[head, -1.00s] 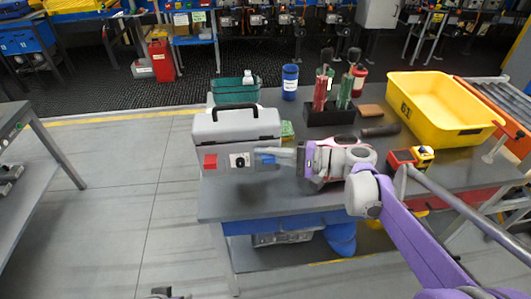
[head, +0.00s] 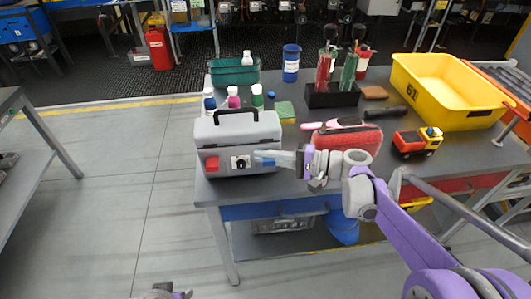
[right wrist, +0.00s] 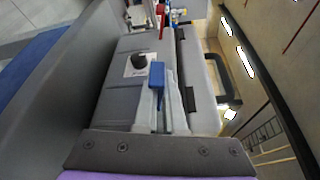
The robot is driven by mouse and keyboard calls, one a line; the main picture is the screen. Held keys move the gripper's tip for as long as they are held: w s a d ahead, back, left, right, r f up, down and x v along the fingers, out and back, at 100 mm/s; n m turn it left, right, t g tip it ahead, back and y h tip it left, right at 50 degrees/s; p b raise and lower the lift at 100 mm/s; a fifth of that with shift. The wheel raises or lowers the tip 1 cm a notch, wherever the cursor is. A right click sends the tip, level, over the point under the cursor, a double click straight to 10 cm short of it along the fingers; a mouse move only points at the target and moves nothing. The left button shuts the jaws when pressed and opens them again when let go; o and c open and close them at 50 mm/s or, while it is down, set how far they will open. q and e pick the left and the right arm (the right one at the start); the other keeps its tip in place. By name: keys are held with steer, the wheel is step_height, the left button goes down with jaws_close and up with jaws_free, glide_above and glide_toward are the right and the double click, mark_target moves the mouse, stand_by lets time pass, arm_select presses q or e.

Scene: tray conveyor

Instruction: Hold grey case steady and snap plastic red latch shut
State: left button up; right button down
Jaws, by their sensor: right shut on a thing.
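The grey case (head: 238,130) stands upright with its lid down at the left end of the table, black handle on top. Its red latch (head: 212,163) is on the left of the front face; I cannot tell whether it is snapped shut. It also shows, small, at the top of the right wrist view (right wrist: 161,20). A blue latch (right wrist: 157,75) is on the front's other side. My right gripper (head: 270,159) is at that blue latch, its fingers shut on it, partly hiding it. My left gripper (head: 168,292) barely shows at the bottom edge, below the case and away from it.
Behind the case are several small bottles (head: 233,98) and a green bin (head: 235,72). A red bag (head: 362,139) lies behind my right arm. A toy truck (head: 419,142) and a yellow bin (head: 450,95) stand at right. The floor left of the table is clear.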

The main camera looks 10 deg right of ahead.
steer(key=shift+f, duration=0.25)
stand_by(0.3)
steer(key=c, duration=1.4)
jaws_free()
steer(key=shift+f, duration=0.1)
steer(key=shift+o, duration=1.2)
jaws_close()
